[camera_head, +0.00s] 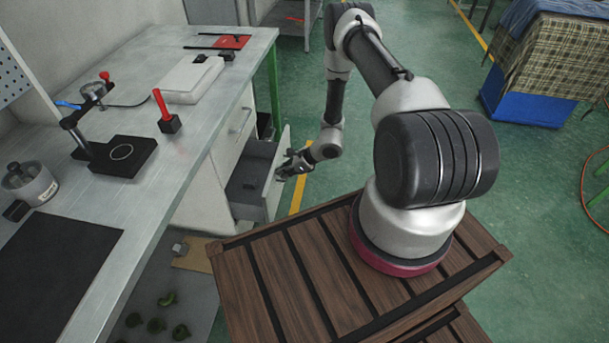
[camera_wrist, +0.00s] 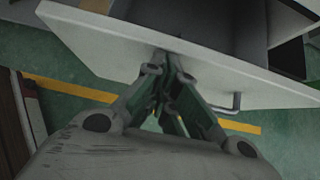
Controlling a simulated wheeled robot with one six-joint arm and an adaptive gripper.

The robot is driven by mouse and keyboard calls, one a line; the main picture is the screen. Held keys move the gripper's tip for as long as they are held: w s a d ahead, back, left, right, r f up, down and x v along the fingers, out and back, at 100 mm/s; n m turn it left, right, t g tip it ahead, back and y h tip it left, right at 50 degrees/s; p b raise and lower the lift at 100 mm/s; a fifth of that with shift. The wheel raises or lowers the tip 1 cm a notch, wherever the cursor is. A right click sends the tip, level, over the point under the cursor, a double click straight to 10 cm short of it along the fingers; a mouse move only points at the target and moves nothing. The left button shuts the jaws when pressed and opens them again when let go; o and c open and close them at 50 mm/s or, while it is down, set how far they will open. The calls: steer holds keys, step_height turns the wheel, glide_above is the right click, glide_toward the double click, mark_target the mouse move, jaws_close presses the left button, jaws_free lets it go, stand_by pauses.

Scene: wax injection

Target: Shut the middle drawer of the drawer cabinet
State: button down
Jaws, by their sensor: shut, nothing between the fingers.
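The white drawer cabinet (camera_head: 226,150) stands under the workbench. Its middle drawer (camera_head: 277,178) is pulled out, with a dark grey inside showing, below a closed drawer front with a bar handle (camera_head: 240,122). My gripper (camera_head: 284,172) is shut and empty at the outer face of the open drawer's front. In the wrist view the white front panel (camera_wrist: 110,45) runs across the picture, with a bar handle (camera_wrist: 234,104) to the right of the fingers. The shut fingertips (camera_wrist: 168,62) meet the panel in the picture; I cannot tell whether they press on it.
The workbench (camera_head: 205,120) carries a black stand (camera_head: 122,155), a red-handled tool (camera_head: 162,108) and a white device (camera_head: 190,80). Several green pieces (camera_head: 157,325) lie low beneath the bench. Green floor to the right of the drawer is open.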

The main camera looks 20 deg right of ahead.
steer(key=w+a, duration=0.8)
steer(key=a, duration=0.4)
steer(key=shift+w+a, duration=0.3)
steer(key=shift+a, duration=0.1)
steer(key=shift+r, duration=0.1)
